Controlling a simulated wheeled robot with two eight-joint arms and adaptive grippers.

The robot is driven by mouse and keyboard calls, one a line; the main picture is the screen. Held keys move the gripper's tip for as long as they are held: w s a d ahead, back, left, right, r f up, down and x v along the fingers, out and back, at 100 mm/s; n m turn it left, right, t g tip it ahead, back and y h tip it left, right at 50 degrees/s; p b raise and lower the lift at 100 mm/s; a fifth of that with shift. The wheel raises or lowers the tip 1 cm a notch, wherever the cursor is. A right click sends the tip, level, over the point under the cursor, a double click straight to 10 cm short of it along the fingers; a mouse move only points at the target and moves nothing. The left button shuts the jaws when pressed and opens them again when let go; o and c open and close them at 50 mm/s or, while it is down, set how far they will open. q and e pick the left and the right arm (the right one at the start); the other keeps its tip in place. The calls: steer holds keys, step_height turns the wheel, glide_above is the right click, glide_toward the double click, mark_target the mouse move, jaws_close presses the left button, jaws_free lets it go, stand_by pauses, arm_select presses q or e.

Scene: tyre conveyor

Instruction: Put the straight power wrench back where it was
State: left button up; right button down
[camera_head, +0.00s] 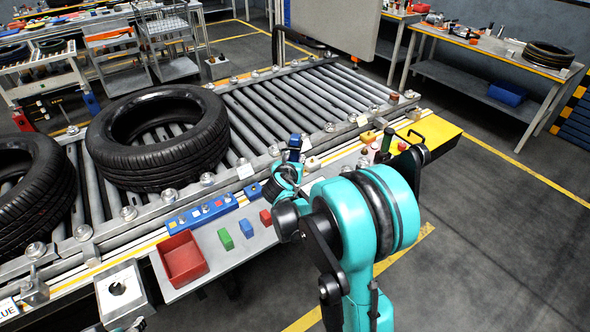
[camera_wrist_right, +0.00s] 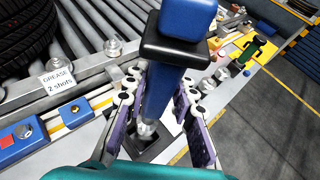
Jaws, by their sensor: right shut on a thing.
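The straight power wrench (camera_wrist_right: 187,35) is blue with a black collar and stands roughly upright in my right gripper (camera_wrist_right: 160,108), whose fingers are shut around its body. In the head view the wrench (camera_head: 294,148) shows small, its lower part hidden by my right gripper (camera_head: 284,178). A black square holder (camera_wrist_right: 157,150) lies below the wrench on the grey side shelf. The metal tip of the wrench overlaps the holder's opening in the wrist view; I cannot tell how deep it sits.
Tyres (camera_head: 157,137) lie on the roller conveyor (camera_head: 300,100). A blue button box (camera_head: 202,213), red bin (camera_head: 183,258), green block (camera_head: 225,239) and red block (camera_head: 265,217) are on the shelf left of my right gripper. Another tool (camera_wrist_right: 256,50) stands near the yellow plate (camera_head: 430,133).

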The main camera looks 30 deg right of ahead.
step_height(320, 180, down, 4)
steer(key=shift+r+b, duration=0.2)
steer(key=shift+b, duration=0.4)
steer(key=shift+r, duration=0.1)
steer(key=shift+f+b, duration=0.6)
steer(key=c, duration=1.3)
jaws_free()
steer(key=shift+o, duration=0.2)
steer(key=shift+r, duration=0.1)
